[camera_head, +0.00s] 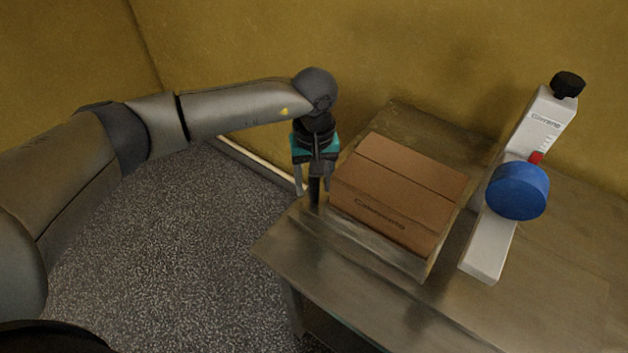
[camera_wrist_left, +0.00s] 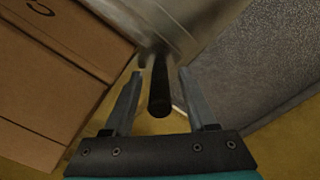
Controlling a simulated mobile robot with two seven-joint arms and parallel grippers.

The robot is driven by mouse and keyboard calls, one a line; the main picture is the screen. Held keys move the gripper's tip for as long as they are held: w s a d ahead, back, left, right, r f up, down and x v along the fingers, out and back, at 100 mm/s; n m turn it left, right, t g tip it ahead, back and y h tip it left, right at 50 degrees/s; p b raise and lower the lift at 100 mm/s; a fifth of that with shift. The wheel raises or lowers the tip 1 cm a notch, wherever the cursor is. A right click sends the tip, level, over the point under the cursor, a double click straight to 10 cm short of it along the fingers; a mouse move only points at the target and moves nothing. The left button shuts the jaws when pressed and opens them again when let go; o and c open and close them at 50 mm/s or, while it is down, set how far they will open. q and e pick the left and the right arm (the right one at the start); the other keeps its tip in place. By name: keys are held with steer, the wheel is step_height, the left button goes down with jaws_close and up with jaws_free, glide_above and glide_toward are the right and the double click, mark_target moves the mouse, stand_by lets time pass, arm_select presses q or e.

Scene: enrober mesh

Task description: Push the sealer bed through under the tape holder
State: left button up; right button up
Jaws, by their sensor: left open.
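A closed brown carton (camera_head: 400,190) rests on the metal sealer bed (camera_head: 375,246), which lies on the table. The tape holder, a white upright arm (camera_head: 487,247) with a blue disc (camera_head: 517,191), stands to the right of the carton. My left gripper (camera_head: 314,190) is at the carton's left side, pointing down, with its jaws open. In the left wrist view a black upright post (camera_wrist_left: 159,88) stands between the open fingers, with a gap on each side. The carton (camera_wrist_left: 55,70) fills the left of that view. My right gripper is not in view.
The metal table (camera_head: 335,285) has bare room in front of the bed and to the right of the tape holder. A black knob (camera_head: 568,84) tops the holder, and a small red part (camera_head: 536,158) sits above the disc. Yellow walls stand behind; speckled floor lies left.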

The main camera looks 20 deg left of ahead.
arm_select(q)
jaws_close()
stand_by(0.3)
stand_by(1.1)
